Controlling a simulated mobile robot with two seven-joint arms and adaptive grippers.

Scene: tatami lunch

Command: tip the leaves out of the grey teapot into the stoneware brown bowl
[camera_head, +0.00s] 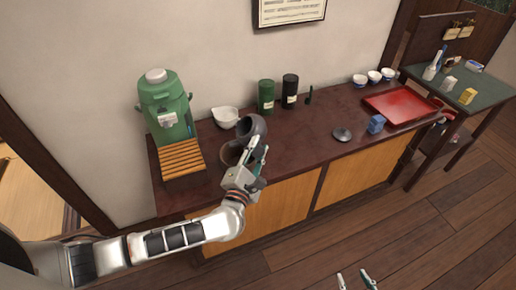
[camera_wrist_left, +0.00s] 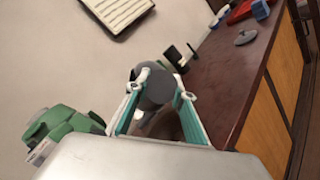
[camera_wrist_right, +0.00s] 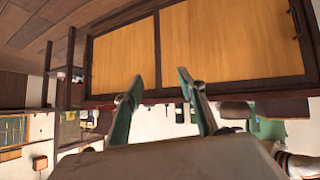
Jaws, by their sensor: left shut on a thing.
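The grey teapot (camera_head: 251,127) is in my left gripper (camera_head: 262,160), tilted, above the counter. It also shows between the left fingers in the left wrist view (camera_wrist_left: 155,88). The stoneware brown bowl (camera_head: 231,153) stands on the counter just under and beside the teapot, partly hidden by the teapot and gripper. Whether leaves are in the pot or bowl I cannot tell. A round grey lid (camera_head: 342,134) lies on the counter to the right. My right gripper (camera_head: 356,280) is open and empty, low in front of the cabinet; its spread fingers show in the right wrist view (camera_wrist_right: 160,85).
A green dispenser (camera_head: 165,105) with a slatted wooden stand (camera_head: 182,158) is to the left. A white spouted bowl (camera_head: 227,117), a green canister (camera_head: 266,96) and a black canister (camera_head: 290,89) stand behind. A blue box (camera_head: 376,124) and red tray (camera_head: 400,108) are to the right.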

